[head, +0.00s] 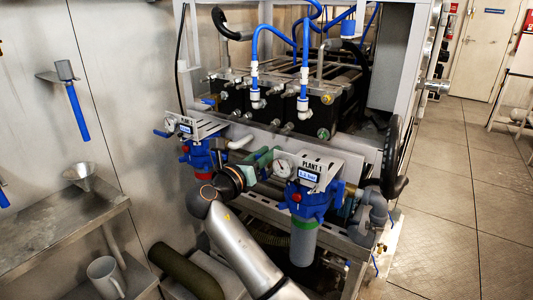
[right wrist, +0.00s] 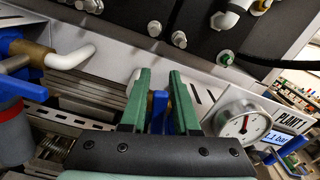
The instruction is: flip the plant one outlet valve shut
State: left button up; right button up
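The plant one unit, with its PLANT 1 label plate (head: 315,168), has a blue filter head (head: 312,203) and a round gauge (head: 283,167). Its label (right wrist: 290,121) and gauge (right wrist: 243,123) also show at the right of the right wrist view. My right gripper (head: 268,158) is just left of that gauge. In the right wrist view its green fingers (right wrist: 160,85) stand apart. A blue lever (right wrist: 159,112) shows in the gap between them, with a bit of brass by it. Whether the fingers touch the lever is unclear. The valve body is mostly hidden. My left gripper is out of view.
A PLANT 2 unit (head: 189,160) stands left of my right gripper. Black blocks (head: 280,105) with hoses rise behind. The floor (head: 460,200) at right is clear.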

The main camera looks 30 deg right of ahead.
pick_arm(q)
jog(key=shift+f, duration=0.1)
pick_arm(e)
grip_shut()
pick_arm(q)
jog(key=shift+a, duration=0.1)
pick_arm(e)
jog(key=m+p, duration=0.1)
jog(key=p, duration=0.2)
jog(key=s+m+p, duration=0.1)
jog(key=p, duration=0.1)
jog(key=shift+d+r+m, duration=0.25)
jog(key=shift+r+m, duration=0.05)
jog(key=shift+s+f+m, duration=0.15)
jog(key=shift+f+m, duration=0.05)
jog(key=shift+m, duration=0.1)
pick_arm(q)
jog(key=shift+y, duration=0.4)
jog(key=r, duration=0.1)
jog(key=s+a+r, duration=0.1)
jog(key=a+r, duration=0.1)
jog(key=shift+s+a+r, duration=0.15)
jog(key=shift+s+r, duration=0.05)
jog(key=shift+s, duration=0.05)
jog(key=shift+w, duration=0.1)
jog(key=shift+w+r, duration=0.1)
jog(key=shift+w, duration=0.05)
pick_arm(e)
jog(key=shift+o, duration=1.7)
grip_release()
